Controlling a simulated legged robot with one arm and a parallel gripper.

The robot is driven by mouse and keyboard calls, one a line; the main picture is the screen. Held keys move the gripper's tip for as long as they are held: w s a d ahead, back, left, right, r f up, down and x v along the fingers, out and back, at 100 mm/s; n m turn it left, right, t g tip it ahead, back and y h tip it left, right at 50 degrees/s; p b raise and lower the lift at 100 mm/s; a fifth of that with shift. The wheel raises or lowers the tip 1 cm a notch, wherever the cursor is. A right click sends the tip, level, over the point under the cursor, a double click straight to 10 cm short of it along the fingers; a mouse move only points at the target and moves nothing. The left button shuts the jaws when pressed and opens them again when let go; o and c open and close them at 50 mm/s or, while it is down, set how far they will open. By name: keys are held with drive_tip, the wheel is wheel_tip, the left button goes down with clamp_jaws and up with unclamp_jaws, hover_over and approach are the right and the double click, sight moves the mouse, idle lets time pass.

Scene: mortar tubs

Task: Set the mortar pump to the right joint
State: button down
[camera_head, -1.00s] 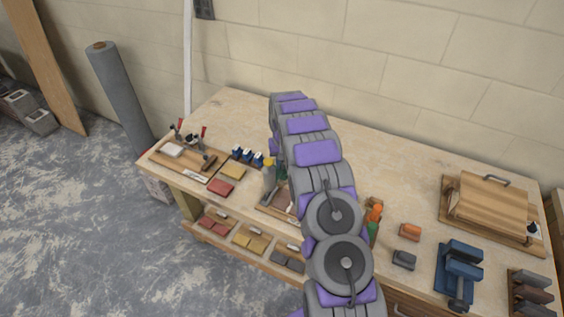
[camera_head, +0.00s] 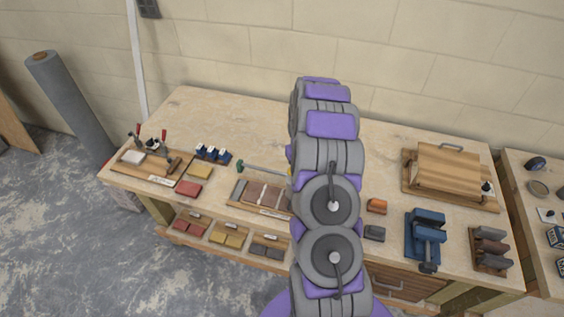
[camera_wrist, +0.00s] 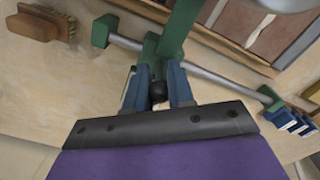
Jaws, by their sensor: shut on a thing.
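In the wrist view, my gripper (camera_wrist: 158,92) has its blue fingers closed around part of a green tool (camera_wrist: 178,38). A dark round knob shows between the fingers. A metal bar with green end pieces crosses behind it. I cannot tell whether this tool is the mortar pump. In the head view, a green end (camera_head: 240,166) and a thin bar show left of my arm, which hides the gripper. A board of brown blocks with pale joints (camera_head: 262,195) lies just in front; it also shows at the upper right of the wrist view (camera_wrist: 238,22).
Clear wood lies along the back.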

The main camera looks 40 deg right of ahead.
drive_tip(key=shift+s+d, duration=0.8)
drive_tip(key=shift+s, duration=0.15)
drive_tip(key=c, duration=1)
unclamp_jaws()
drive_tip(key=shift+c, duration=0.2)
wheel_tip(320, 180, up, 17)
drive_tip(key=p, duration=0.1)
drive_tip(key=shift+r, duration=0.15)
drive_tip(key=shift+w, duration=0.1)
